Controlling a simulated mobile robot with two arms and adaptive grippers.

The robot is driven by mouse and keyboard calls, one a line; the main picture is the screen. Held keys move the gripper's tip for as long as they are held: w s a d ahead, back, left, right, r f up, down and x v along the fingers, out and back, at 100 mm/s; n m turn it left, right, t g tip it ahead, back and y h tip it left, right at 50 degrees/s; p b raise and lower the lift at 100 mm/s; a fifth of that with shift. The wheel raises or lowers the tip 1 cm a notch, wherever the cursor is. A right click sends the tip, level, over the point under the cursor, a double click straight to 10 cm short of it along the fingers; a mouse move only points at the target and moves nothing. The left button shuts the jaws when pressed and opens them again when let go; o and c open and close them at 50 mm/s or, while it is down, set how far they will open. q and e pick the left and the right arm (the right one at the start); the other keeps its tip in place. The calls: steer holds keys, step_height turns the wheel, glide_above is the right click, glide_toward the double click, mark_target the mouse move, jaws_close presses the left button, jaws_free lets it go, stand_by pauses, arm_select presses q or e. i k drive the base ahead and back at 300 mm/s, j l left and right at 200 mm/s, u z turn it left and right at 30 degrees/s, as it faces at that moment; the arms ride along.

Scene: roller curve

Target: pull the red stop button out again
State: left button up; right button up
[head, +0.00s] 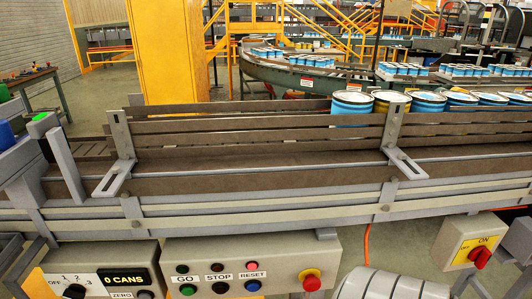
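A red mushroom-shaped button (311,281) on a yellow base sits at the right end of a grey control box (282,249), at the bottom of the head view. From this angle I cannot tell whether it is pushed in or out. The same box carries small buttons by the labels GO, STOP and RESET; a green one (188,290) is at the lower left. Neither of my grippers is in view.
A conveyor with grey rails (270,215) runs above the box. Paint cans (352,103) stand at its far right. A counter box (102,278) reads "0 CANS". A red ON/OFF switch (480,257) is at right. A pale ribbed round shape (390,285) lies between.

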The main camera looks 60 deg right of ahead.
mark_target(311, 284)
steer(key=z, duration=1.6)
